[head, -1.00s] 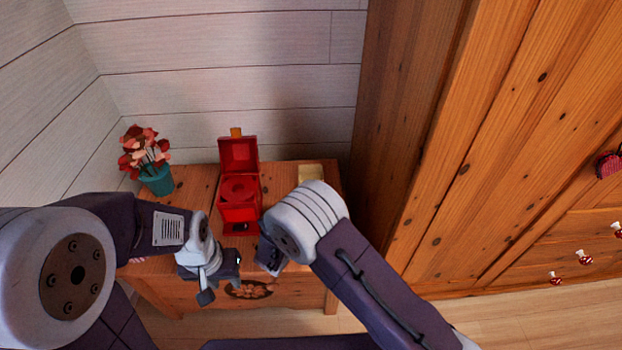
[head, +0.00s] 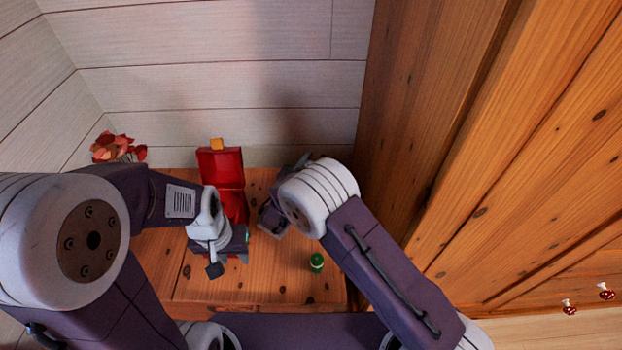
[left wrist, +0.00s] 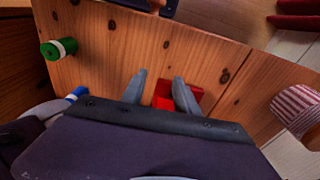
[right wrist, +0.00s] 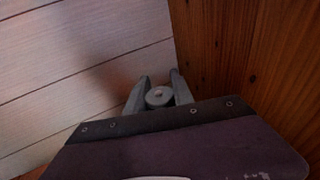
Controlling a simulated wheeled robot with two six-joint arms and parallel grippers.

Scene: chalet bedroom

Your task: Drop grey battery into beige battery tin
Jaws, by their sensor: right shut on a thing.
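The grey battery (right wrist: 159,96) shows as a round grey end between the fingers of my right gripper (right wrist: 159,82) in the right wrist view. The right gripper is shut on it, in front of the pale plank wall and beside the wooden wardrobe side. In the head view my right arm reaches over the back right of the wooden chest. The beige battery tin is not visible now; the arm covers the chest's back right corner.
The red box with raised lid (head: 222,168) stands on the chest (head: 200,275). A blue and white cylinder (left wrist: 76,95) shows in the left wrist view. Flowers (head: 118,148) are back left; the wardrobe (head: 430,120) bounds the right.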

